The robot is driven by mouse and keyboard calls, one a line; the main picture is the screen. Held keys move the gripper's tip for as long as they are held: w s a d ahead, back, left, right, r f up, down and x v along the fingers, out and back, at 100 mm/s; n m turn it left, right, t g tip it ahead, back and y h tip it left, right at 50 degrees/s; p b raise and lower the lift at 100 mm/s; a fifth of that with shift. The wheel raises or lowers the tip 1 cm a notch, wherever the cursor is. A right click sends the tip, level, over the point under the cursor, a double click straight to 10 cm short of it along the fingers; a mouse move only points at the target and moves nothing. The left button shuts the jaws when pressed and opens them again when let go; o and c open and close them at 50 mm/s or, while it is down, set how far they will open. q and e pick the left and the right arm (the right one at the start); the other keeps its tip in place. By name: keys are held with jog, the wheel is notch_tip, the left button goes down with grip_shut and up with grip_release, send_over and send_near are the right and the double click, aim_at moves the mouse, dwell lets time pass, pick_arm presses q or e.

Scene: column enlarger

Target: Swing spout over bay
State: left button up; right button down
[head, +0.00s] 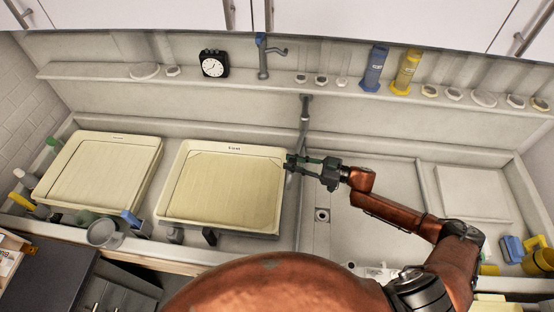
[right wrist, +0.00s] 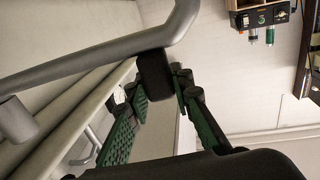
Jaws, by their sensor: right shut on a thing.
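A grey tubular spout (head: 304,122) reaches forward from the back of the sink toward the edge between the right-hand tray and the bare bay. In the right wrist view the spout (right wrist: 90,68) is a bent grey tube with a black block (right wrist: 155,76) on it. My right gripper (head: 293,163) has its green-padded fingers at the spout's front end. In the right wrist view the fingers (right wrist: 160,100) are shut on the black block. My left gripper is not in view.
Two cream trays, the left one (head: 72,186) and the right one (head: 166,208), sit left of the spout. A blue-topped tap (head: 263,62), a black clock (head: 214,63), and blue (head: 374,70) and yellow (head: 405,72) cylinders stand at the back ledge. A pale board (head: 470,192) lies at right.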

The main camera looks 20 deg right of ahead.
pick_arm(q)
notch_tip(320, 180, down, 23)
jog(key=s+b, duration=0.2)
jog(key=b, duration=2)
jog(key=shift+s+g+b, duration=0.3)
pick_arm(e)
jog(key=w+d+n+g+y, duration=0.2)
jog(key=d+n+g, duration=0.2)
jog(key=d, duration=2)
jog(key=shift+f+g, duration=0.2)
jog(key=shift+g, duration=1.1)
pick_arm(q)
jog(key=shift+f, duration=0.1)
pick_arm(e)
jog(key=shift+d, duration=0.1)
jog(key=c, duration=2.1)
grip_release()
jog(key=shift+s, duration=0.1)
jog(key=o, duration=0.4)
jog(key=shift+s+d+r, duration=0.1)
jog(key=shift+s, duration=0.05)
